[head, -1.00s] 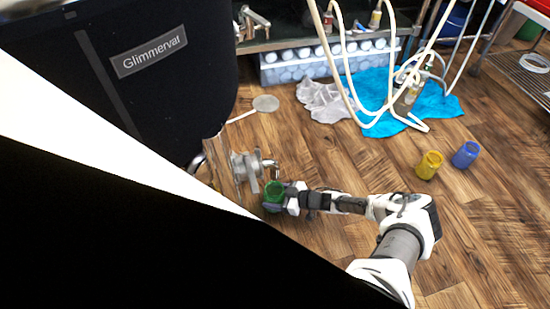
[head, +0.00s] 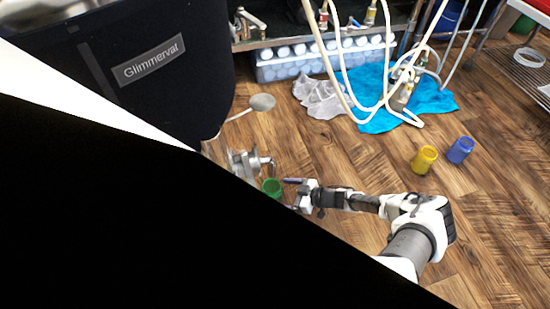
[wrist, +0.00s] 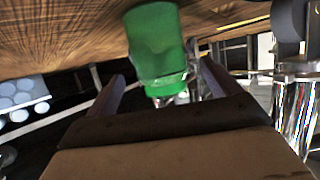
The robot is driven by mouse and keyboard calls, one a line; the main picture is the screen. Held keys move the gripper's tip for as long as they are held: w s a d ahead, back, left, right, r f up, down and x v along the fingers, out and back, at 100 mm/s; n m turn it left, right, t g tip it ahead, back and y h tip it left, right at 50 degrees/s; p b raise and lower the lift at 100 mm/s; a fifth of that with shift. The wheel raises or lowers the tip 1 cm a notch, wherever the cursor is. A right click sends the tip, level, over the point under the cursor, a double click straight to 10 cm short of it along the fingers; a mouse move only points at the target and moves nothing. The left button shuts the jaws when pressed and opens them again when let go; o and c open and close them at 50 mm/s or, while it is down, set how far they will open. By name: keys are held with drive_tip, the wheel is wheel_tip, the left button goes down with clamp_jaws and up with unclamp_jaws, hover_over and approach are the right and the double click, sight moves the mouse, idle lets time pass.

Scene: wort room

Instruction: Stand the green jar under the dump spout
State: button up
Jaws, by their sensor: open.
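The green jar (head: 271,187) stands on the wooden floor by the vat's metal dump spout (head: 268,162). In the head view the spout's outlet end is just above the jar's mouth; I cannot tell whether they line up exactly. My gripper (head: 290,193) is open just right of the jar, with its fingers apart and pointing toward it. Part of the jar's lower left is cut off by a dark shape in the head view.
The dark Glimmervat vat (head: 140,70) is at the upper left. A yellow jar (head: 425,159) and a blue jar (head: 461,150) stand on the floor at right. Hoses (head: 343,70) hang over a blue cloth (head: 432,98).

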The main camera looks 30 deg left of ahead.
drive_tip(key=p+v, duration=0.1)
drive_tip(key=v, duration=0.5)
drive_tip(key=shift+d, duration=0.2)
drive_tip(key=shift+w+r, duration=0.1)
drive_tip(key=shift+r, duration=0.05)
